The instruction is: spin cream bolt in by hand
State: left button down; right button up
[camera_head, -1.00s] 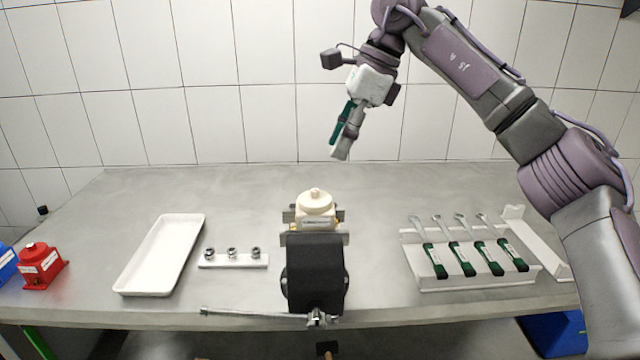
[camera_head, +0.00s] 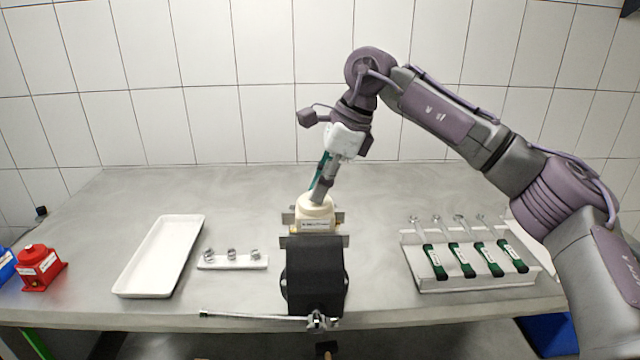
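The cream pump (camera_head: 316,217) sits upright in the vise (camera_head: 314,272) at the middle of the bench. Its top, where a small cream bolt head showed earlier, is now hidden behind my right gripper (camera_head: 317,197). The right gripper points down and slightly left, with its fingertips at or just above the pump's top. I cannot tell whether the fingers touch the bolt or are closed on it. A green part shows along the gripper's left side. My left gripper is not in view.
A white tray (camera_head: 121,284) and a small rack (camera_head: 232,264) with three metal pieces stand left of the vise. A holder (camera_head: 480,281) with several green-handled tools stands right. A red pump (camera_head: 40,268) and a blue one (camera_head: 6,263) are far left.

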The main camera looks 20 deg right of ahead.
grip_shut()
jog(key=shift+m, duration=0.4)
jog(key=shift+s+f+m+t+b, duration=0.1)
jog(key=shift+m+t+b, duration=0.3)
jog(key=shift+m+b, duration=0.2)
jog(key=m+t+b, duration=0.1)
jog(key=m, duration=0.2)
jog(key=shift+s+a+h+b, duration=0.1)
jog(key=shift+a+h+b, duration=0.05)
jog(key=shift+h+b, duration=0.25)
jog(key=m+t+h+b, duration=0.1)
jog(key=m+b, duration=0.1)
jog(key=m, duration=0.2)
jog(key=shift+s+a+m, duration=0.1)
jog(key=shift+a+m, duration=0.05)
jog(key=shift+m, duration=0.25)
jog(key=shift+a+m+t+h+b, duration=0.1)
jog(key=shift+m+t+h+b, duration=0.4)
jog(key=shift+m, duration=1.1)
jog(key=shift+h, duration=0.4)
